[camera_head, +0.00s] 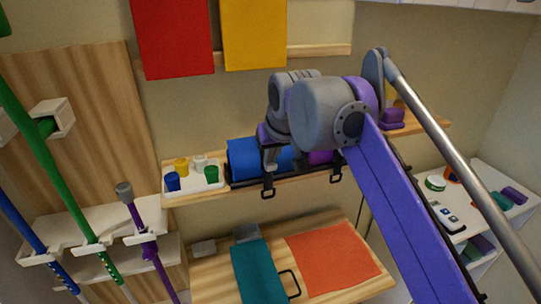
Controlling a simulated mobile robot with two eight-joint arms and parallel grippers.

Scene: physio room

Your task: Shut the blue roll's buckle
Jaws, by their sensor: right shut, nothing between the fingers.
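The blue roll (243,158) lies on the wall shelf in a black holder (236,184). My right gripper (269,170) points down in front of the roll and hides part of it. Its fingers are shut with nothing between them. A black buckle loop (268,193) hangs at the shelf's front edge just below the fingertips; I cannot tell whether they touch. Another black loop (336,178) hangs further right, below a purple roll (320,157) partly hidden by my arm. Whether either buckle is fastened is too small to tell. My left gripper is not in view.
A white tray (191,187) with several small coloured cups stands left of the roll. Purple blocks (393,117) sit at the shelf's right end. Below is a wooden bench (208,270) with teal and orange pieces. Poles stand at left; a white cart is at right.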

